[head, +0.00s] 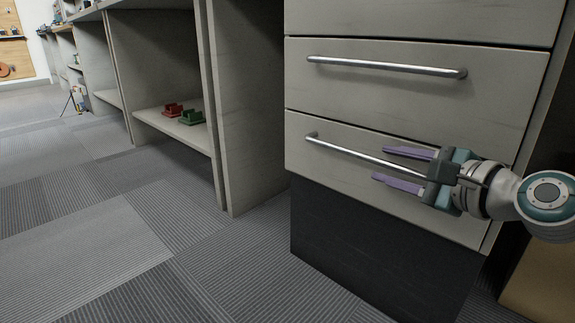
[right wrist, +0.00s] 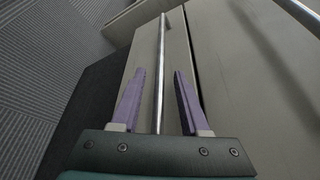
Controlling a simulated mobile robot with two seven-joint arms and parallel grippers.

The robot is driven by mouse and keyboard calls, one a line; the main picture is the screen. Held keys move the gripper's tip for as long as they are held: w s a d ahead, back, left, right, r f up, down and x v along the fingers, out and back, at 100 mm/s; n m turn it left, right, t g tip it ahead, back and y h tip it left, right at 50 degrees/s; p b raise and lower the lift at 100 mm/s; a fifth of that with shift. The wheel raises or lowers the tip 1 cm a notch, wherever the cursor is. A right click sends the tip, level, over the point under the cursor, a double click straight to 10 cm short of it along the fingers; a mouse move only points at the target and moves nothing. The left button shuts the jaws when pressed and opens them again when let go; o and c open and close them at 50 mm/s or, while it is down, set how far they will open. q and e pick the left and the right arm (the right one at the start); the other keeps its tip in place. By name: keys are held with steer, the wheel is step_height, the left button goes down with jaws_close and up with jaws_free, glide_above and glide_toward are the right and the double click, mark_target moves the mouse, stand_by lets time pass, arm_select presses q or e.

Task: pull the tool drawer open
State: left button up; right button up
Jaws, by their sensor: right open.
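A grey cabinet has stacked drawer fronts with metal bar handles. The lowest drawer (head: 325,170) in the head view looks flush with the one above, so it appears closed. Its bar handle (head: 340,149) is partly hidden by my right gripper (head: 381,163). The gripper is open, with one purple finger above the bar and one below it. In the right wrist view, the bar (right wrist: 160,60) runs between the two spread fingers of the gripper (right wrist: 159,72), with a gap visible on each side. Which drawer holds tools cannot be told. My left gripper is out of view.
Another drawer with its own bar handle (head: 385,67) lies above. A dark plinth (head: 370,250) is below. Open shelving on the left holds a red object (head: 172,110) and a green object (head: 191,117). The carpeted floor (head: 110,235) before the cabinet is clear.

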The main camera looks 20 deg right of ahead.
steer(key=shift+w+f, duration=0.15)
steer(key=shift+w, duration=0.5)
steer(key=shift+c, duration=0.3)
jaws_close()
stand_by(0.7)
